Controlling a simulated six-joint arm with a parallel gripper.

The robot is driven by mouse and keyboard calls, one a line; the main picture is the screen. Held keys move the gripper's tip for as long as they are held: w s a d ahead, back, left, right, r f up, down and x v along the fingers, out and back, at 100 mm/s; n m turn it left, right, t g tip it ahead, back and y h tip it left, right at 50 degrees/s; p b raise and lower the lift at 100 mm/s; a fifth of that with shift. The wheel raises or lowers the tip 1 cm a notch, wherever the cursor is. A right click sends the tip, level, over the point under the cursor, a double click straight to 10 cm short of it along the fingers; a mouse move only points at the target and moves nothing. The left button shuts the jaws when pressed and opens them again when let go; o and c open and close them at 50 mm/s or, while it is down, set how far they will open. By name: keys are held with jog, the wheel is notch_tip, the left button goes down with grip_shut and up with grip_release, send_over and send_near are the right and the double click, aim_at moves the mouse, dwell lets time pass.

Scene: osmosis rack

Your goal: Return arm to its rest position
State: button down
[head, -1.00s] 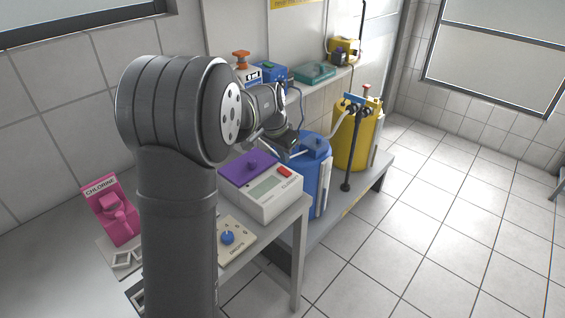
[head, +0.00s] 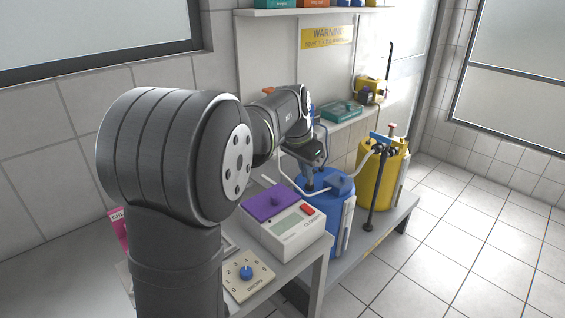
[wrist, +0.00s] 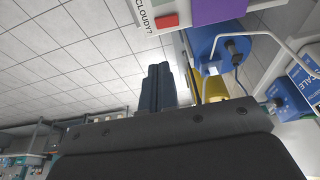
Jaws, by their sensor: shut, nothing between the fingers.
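My arm reaches from the left foreground toward the blue tank. My gripper (head: 308,182) hangs in front of the top of the blue tank (head: 318,205) in the head view; whether it touches the tank cannot be told there. In the wrist view my gripper's fingers (wrist: 158,88) are together with nothing between them. The blue tank (wrist: 212,28) shows at the upper right there, apart from the fingertips.
A meter box (head: 290,232) with a purple lid (head: 270,200) and a dial plate (head: 247,275) sit on the near bench. A yellow tank (head: 380,178) and a dark stand (head: 375,190) are beyond the blue tank. A shelf holds a teal box (head: 341,110). Floor at right is clear.

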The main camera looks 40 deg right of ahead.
jog(key=shift+f, duration=0.15)
send_over(302, 206)
notch_tip(302, 206, down, 9)
jog(key=shift+a+r, duration=0.1)
jog(key=shift+r, duration=0.05)
jog(key=v, duration=0.6)
jog(key=shift+r, duration=0.3)
jog(key=shift+s+f, duration=0.1)
